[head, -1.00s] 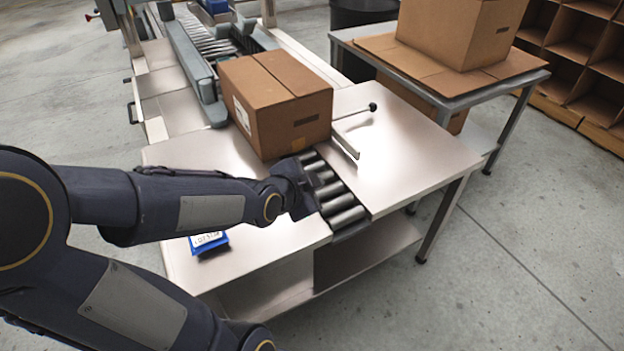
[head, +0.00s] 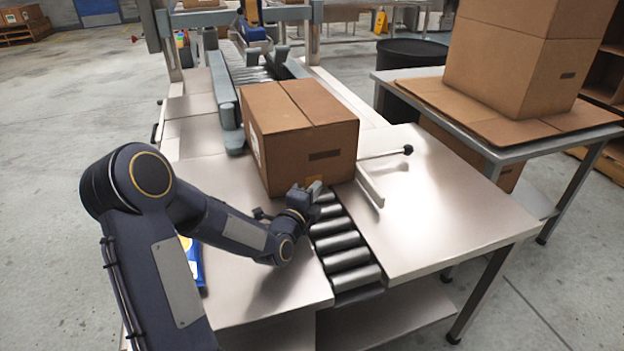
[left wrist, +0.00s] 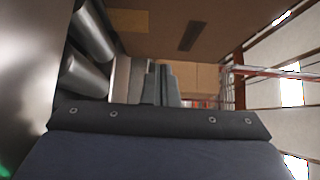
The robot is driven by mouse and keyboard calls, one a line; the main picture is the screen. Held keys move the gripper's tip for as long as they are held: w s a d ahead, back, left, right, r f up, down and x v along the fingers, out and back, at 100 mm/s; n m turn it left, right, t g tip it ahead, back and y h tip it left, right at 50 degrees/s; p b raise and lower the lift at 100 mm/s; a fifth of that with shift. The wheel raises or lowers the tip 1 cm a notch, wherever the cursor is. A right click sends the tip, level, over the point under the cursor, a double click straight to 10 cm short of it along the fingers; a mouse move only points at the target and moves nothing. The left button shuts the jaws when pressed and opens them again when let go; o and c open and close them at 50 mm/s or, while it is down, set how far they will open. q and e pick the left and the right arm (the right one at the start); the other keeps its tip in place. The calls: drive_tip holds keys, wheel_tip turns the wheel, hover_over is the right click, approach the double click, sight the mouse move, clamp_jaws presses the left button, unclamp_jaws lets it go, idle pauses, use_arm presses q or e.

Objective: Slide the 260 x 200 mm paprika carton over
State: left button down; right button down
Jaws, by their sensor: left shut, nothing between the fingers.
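The paprika carton (head: 300,125) is a closed brown box with a dark hand slot in its near face. It sits upright on the bench over the roller strip (head: 342,248). My left gripper (head: 314,187) is shut and empty, low at the carton's near face; I cannot tell whether it touches. In the left wrist view the carton's face (left wrist: 215,28) with its slot fills the top, and the shut grey fingers (left wrist: 161,85) point toward it. The carton's far side and underside are hidden. My right gripper is not in view.
A stop bar with a black-knobbed lever (head: 385,155) lies just right of the carton. A grey-framed roller conveyor (head: 225,100) runs behind it. A blue item (head: 197,262) lies partly behind my left arm. A side table (head: 400,85) holds another carton (head: 520,65). The bench's right part is clear.

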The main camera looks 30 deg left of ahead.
sight(319, 169)
use_arm(q)
drive_tip(key=shift+w+a, duration=0.85)
drive_tip(key=shift+w, duration=0.25)
drive_tip(key=shift+w+a, duration=0.8)
drive_tip(key=shift+w, duration=0.3)
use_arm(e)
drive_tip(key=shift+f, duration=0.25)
